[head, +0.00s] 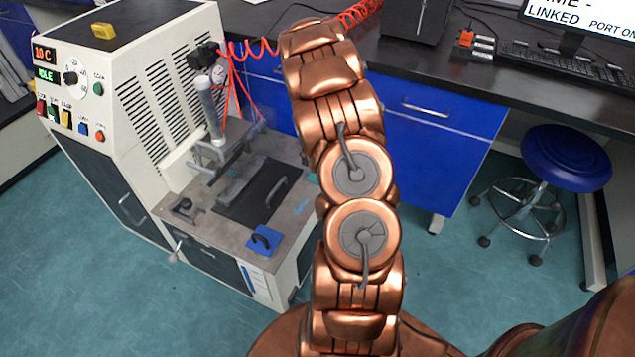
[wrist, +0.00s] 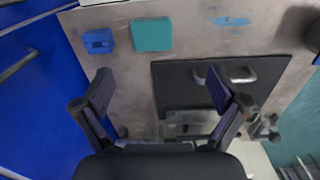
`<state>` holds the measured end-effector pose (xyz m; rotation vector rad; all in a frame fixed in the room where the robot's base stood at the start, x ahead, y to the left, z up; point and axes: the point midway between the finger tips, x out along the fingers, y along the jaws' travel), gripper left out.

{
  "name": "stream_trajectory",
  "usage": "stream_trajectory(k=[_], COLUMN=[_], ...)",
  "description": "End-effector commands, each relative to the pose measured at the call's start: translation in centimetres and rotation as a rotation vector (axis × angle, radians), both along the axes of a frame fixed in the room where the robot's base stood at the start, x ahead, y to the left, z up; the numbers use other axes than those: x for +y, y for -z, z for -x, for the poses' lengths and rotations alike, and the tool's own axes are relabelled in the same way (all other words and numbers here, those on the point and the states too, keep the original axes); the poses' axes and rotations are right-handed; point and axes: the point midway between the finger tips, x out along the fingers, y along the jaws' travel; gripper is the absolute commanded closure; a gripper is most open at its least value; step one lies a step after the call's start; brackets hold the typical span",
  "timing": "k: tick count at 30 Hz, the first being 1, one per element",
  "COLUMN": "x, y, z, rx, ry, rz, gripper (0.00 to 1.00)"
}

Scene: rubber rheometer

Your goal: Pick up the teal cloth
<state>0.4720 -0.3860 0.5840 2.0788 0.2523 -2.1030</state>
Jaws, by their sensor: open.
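The teal cloth (wrist: 152,34) is a small flat square lying on the grey metal worktop near its edge, at the top of the wrist view. In the head view only a thin green sliver (head: 312,178) shows beside my arm, which seems to be this cloth. My gripper (wrist: 160,82) is open and empty, its two fingers spread wide. In the wrist view the cloth appears above and between the fingertips, apart from them. In the head view my arm hides the gripper.
A small blue block (wrist: 98,41) lies just left of the cloth. The white rheometer (head: 130,60) rises behind the worktop (head: 220,228), where a blue plate (head: 262,250) with a black handle lies. A blue stool (head: 565,158) stands right.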

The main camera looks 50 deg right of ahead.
Motion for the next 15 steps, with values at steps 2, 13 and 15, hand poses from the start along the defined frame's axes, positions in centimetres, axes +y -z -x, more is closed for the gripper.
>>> stream_trajectory(k=[2, 13, 15], x=[-0.8, -1.4, -1.4], y=[1.6, 4.7, 5.1], z=[0.0, 0.0, 0.0], rx=[-0.004, -0.01, -0.01], ry=[-0.009, -0.019, -0.018], rz=[-0.004, -0.006, -0.006], gripper=[0.03, 0.03, 0.03])
